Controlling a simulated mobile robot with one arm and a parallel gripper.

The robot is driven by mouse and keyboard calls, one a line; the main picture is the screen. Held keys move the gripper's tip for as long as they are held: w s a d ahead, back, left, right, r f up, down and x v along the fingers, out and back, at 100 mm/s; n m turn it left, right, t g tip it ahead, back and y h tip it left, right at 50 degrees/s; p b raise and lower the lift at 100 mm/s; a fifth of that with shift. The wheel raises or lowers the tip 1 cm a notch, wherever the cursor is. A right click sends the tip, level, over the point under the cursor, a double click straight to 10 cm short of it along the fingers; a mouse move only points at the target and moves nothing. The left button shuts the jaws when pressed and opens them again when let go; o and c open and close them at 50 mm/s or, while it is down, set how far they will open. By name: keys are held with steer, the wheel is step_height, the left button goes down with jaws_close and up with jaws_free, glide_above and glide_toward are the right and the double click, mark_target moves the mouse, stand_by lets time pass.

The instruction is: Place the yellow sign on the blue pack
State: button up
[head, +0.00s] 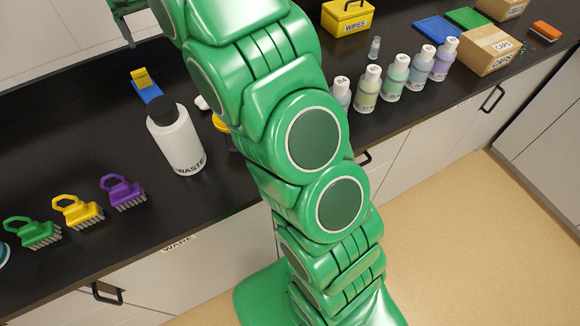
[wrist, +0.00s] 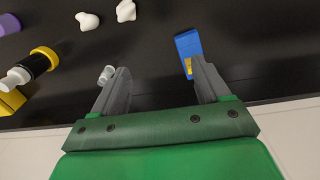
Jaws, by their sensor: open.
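The blue pack (head: 152,94) lies on the dark counter behind the white waste bottle, which hides part of it. The yellow sign (head: 140,77) rests on the pack's far end and looks tilted. In the wrist view, the blue pack (wrist: 186,43) is just beyond the right finger, with the yellow sign (wrist: 189,67) on its near part beside that finger. My gripper (wrist: 156,72) is open, with nothing held between its grey fingers. I cannot tell whether the right finger touches the sign.
The waste bottle (head: 178,140) stands near the pack. Green, yellow and purple brushes (head: 123,193) lie at left. Several capped bottles (head: 394,78), a yellow wipes box (head: 346,17) and a caps carton (head: 489,50) stand at right. The counter left of the pack is clear.

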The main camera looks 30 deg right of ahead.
steer(key=s+d+r, duration=0.1)
steer(key=s+d, duration=0.3)
steer(key=s, duration=0.7)
steer(key=s+d+r, duration=0.1)
steer(key=s+d, duration=0.4)
steer(key=s, duration=0.6)
steer(key=s+d+f, duration=0.1)
steer(key=s+f, duration=0.2)
steer(key=s, duration=0.9)
steer(key=s+d+f+g, duration=0.1)
steer(key=s+d+f, duration=0.1)
steer(key=s, duration=1.1)
steer(key=shift+s+d+f, duration=0.2)
steer(key=shift+s+f, duration=0.05)
steer(key=shift+f, duration=0.5)
